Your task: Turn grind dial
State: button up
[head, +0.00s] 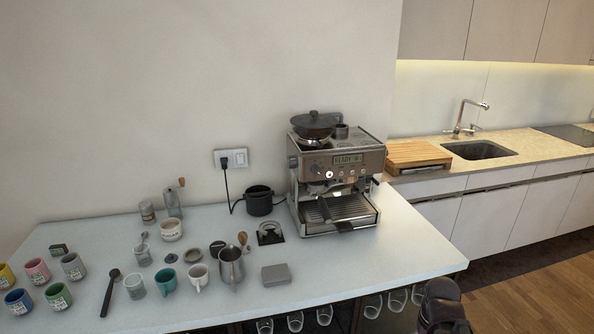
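The espresso machine (340,178) stands on the white counter against the wall, its lit display reading "READY". A small round knob (293,162) shows on its left side, and another small knob (315,168) sits on the front panel left of the display. I cannot tell from this view which is the grind dial or how it is set. A dark part at the bottom right edge (443,306) looks like the end of my arm with my gripper, below and right of the machine, apart from it. Its fingers cannot be made out.
The white counter (385,262) is clear right of and in front of the machine. A black knock box (259,200), a steel pitcher (231,265) and several cups stand to the left. Glasses (373,306) sit below the counter's front edge. A sink (478,150) is beyond right.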

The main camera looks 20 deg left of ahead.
aim_at(291, 161)
jog(key=z, duration=0.2)
jog(key=k, duration=0.65)
jog(key=u, duration=1.55)
jog(key=i, duration=1.35)
